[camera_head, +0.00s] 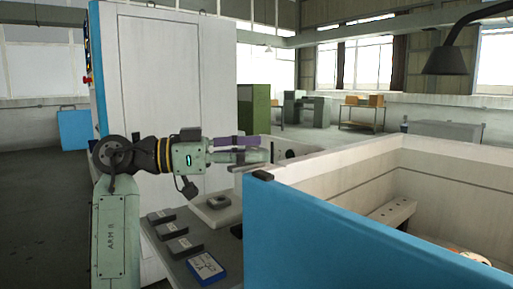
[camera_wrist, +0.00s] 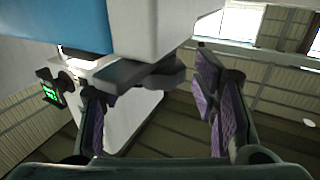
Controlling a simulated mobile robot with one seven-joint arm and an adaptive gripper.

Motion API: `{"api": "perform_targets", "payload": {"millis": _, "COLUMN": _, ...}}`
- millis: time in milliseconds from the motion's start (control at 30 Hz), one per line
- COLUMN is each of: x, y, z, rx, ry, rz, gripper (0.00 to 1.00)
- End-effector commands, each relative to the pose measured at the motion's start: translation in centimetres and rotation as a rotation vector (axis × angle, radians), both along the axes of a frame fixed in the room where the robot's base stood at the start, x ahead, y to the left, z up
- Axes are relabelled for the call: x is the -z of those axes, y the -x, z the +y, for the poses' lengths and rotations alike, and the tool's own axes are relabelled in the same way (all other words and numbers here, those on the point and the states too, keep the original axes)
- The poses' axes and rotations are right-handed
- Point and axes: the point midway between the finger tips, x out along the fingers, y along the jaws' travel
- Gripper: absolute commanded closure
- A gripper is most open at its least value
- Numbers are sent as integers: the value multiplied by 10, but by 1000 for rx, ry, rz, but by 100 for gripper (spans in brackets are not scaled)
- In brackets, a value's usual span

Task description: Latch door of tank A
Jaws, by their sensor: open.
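A tank with pale walls (camera_head: 350,168) and a blue front panel (camera_head: 345,235) fills the right of the head view. No letter A is readable on it. A small dark latch-like piece (camera_head: 263,175) sits on the panel's near left top corner. My gripper (camera_head: 254,149) is open, just behind and above that corner. In the wrist view its purple-padded fingers stand apart (camera_wrist: 152,95), with a dark grey lever (camera_wrist: 145,73) extending between them under the blue and white body (camera_wrist: 65,22). I cannot tell whether a finger touches the lever. Whether the door is fully closed is unclear.
A tall white cabinet (camera_head: 170,80) stands behind my arm. Below my gripper, a grey bench (camera_head: 185,262) carries dark blocks (camera_head: 172,230), a blue-edged plate (camera_head: 206,269) and a pale block with a dark ring (camera_head: 217,203). A ledge (camera_head: 393,212) lies inside the tank.

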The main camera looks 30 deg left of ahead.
Motion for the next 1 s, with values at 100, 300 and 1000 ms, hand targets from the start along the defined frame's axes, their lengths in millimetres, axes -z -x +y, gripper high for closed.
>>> {"api": "perform_targets", "payload": {"millis": 100, "x": 0, "y": -5, "z": -6, "rx": 1, "ry": -1, "rz": 1, "gripper": 45}}
{"api": "perform_targets", "payload": {"millis": 300, "x": 0, "y": -7, "z": -8, "rx": 0, "ry": 1, "rz": -1, "gripper": 45}}
{"api": "perform_targets", "payload": {"millis": 1000, "x": 0, "y": -7, "z": -8, "rx": 0, "ry": 0, "rz": 0, "gripper": 85}}
